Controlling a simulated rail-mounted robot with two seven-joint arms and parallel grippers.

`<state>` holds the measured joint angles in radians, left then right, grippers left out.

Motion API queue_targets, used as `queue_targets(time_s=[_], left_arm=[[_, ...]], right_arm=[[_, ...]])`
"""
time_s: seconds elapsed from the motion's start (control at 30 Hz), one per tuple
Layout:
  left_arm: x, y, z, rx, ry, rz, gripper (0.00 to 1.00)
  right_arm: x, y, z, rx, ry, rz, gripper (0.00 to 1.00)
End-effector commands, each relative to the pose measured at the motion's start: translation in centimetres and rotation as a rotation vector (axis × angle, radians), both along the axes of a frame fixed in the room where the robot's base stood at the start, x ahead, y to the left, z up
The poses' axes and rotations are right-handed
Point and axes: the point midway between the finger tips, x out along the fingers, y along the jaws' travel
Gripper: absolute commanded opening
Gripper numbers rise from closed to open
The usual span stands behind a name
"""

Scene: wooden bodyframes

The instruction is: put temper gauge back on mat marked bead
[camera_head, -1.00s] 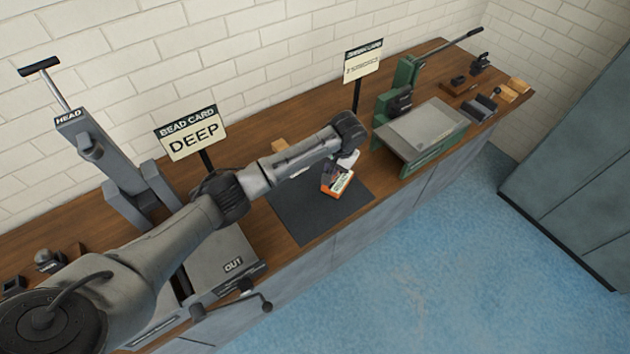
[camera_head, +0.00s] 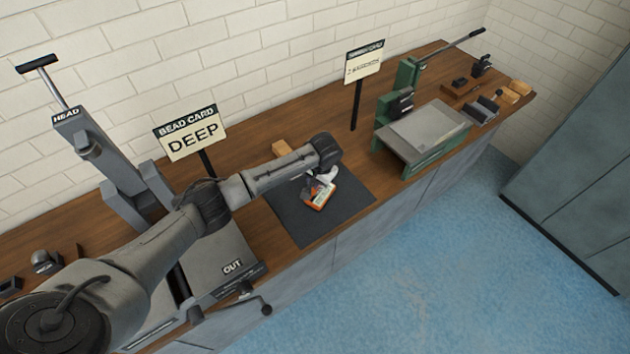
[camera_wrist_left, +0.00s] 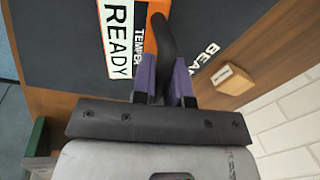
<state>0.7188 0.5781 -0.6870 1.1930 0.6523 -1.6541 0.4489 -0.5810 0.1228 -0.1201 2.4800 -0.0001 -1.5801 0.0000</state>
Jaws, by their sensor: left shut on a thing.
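The temper gauge (camera_head: 319,195) is an orange device with a white face; in the left wrist view its label (camera_wrist_left: 119,38) reads TEMPER READY, and a black handle (camera_wrist_left: 163,45) stands at its side. My left gripper (camera_head: 325,177) is shut on the gauge's handle, and its purple fingers (camera_wrist_left: 165,82) also show in the left wrist view. The dark mat (camera_head: 300,226) lies under the gauge; part of its lettering (camera_wrist_left: 205,55) shows in the left wrist view. I cannot tell whether the gauge touches the mat. My right gripper is not in view.
A grey machine marked HEAD (camera_head: 100,150) stands at the left, with a plate marked OUT (camera_head: 225,262). A BEAD CARD sign (camera_head: 190,138) reads DEEP. A green press (camera_head: 415,145) stands right of the mat. A wooden block (camera_head: 281,147) lies behind the mat.

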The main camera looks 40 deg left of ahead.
Motion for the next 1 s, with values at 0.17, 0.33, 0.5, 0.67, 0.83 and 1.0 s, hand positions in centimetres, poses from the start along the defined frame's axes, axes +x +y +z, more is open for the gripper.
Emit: queue_targets(time_s=[0.17,0.33,0.5,0.67,0.83,1.0], left_arm=[[0.1,0.0,0.2,0.000,-0.002,0.000,0.00],[0.0,0.0,-0.2,0.000,-0.001,0.000,0.00],[0.0,0.0,-0.2,0.000,-0.001,0.000,0.30],[0.0,0.0,-0.2,0.000,-0.001,0.000,0.39],[0.0,0.0,-0.1,0.000,-0.001,0.000,0.39],[0.1,-0.2,1.2,0.000,-0.002,0.000,0.39]], right_arm=[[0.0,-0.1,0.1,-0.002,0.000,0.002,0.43],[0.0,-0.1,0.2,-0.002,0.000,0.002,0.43],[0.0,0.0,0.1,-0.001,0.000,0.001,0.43],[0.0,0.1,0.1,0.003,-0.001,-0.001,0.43],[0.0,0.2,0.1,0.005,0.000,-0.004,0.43],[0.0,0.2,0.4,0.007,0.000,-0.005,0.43]])
